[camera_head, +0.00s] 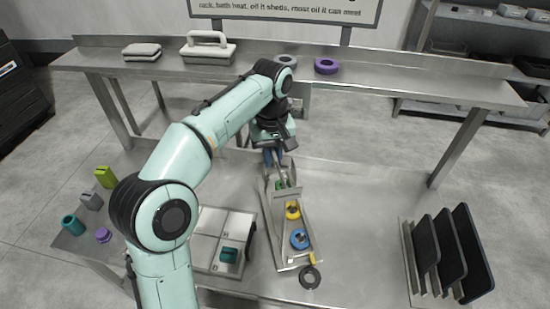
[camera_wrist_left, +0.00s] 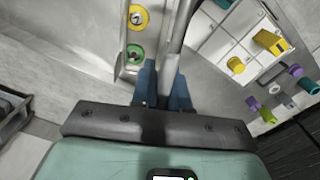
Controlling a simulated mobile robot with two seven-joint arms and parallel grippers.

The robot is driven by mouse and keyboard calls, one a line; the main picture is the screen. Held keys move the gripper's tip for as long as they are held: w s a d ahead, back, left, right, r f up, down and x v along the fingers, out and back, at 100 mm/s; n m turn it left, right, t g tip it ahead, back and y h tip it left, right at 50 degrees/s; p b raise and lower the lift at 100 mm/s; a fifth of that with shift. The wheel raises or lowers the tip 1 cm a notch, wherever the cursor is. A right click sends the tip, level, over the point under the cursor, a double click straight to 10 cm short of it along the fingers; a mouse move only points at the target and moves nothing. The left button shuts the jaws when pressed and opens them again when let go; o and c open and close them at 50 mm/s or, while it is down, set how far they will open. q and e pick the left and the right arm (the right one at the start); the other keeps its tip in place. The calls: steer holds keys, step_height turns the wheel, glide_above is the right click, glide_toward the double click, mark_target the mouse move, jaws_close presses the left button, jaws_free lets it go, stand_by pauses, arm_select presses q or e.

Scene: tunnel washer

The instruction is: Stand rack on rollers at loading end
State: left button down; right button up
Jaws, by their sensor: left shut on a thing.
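A long narrow metal rack (camera_head: 273,218) lies in the middle of the steel bench. Green, yellow (camera_head: 293,210) and blue (camera_head: 299,238) ring-shaped parts sit along it. My left gripper (camera_head: 273,157) is above its far end, pointing down. In the left wrist view, the blue fingers (camera_wrist_left: 161,88) are shut on a grey metal bar (camera_wrist_left: 178,42), which appears to be the rack's handle. The green ring (camera_wrist_left: 135,53) and yellow ring (camera_wrist_left: 138,17) show beside the bar. I cannot make out rollers for certain. My right gripper is not in view.
A dark ring (camera_head: 310,277) lies at the rack's near end. A divided pale tray (camera_head: 207,222) stands left of it. Black upright plates (camera_head: 449,254) stand at right. Small coloured parts, including a teal one (camera_head: 73,224), lie at left. The bench between rack and plates is clear.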

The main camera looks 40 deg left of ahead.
arm_select(q)
steer(key=shift+w+a+r, duration=0.2)
steer(key=shift+a, duration=0.15)
steer(key=shift+f+b, duration=0.45)
steer(key=shift+f, duration=1.55)
steer(key=c, duration=1.1)
jaws_free()
